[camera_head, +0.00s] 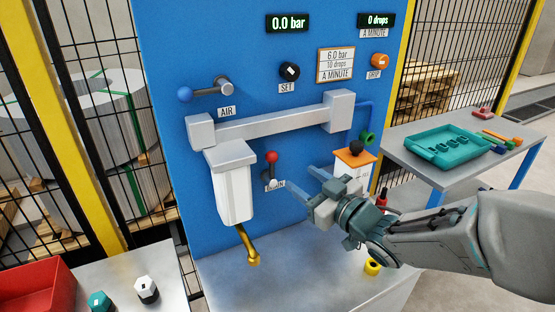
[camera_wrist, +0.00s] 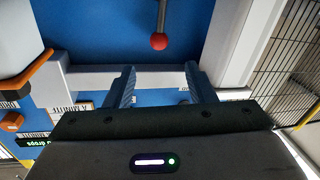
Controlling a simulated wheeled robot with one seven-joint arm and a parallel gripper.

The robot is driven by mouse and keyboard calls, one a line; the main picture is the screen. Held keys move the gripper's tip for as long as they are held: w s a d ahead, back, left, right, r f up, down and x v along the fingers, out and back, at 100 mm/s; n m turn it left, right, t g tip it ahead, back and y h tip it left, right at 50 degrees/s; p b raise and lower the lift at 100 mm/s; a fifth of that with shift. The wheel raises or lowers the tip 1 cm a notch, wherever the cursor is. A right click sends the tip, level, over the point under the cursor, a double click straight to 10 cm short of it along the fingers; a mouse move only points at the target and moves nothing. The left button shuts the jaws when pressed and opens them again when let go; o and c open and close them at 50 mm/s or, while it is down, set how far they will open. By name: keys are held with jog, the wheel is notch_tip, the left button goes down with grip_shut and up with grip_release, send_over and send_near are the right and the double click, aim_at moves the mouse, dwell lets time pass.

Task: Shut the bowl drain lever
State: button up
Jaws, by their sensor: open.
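The bowl drain lever has a red ball knob (camera_head: 271,157) on a short grey stem. It stands upright above a partly covered label on the blue panel, right of the pale bowl (camera_head: 235,195). A brass drain pipe (camera_head: 246,243) comes from under the bowl. In the wrist view, the red knob (camera_wrist: 159,41) and stem show beyond the fingertips, midway between them. My gripper (camera_head: 302,180) is open and empty, just right of and slightly below the knob, apart from it. Its two fingers (camera_wrist: 160,76) also show in the wrist view.
A blue-knobbed air lever (camera_head: 185,94) and a grey manifold bar (camera_head: 270,122) sit above. An orange-topped unit (camera_head: 354,158) stands just right of my gripper. A side table (camera_head: 455,170) holds a teal tray.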

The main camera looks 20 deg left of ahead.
aim_at(275, 160)
jog(key=p+x, duration=0.1)
jog(key=x, duration=1)
jog(key=shift+w, duration=0.1)
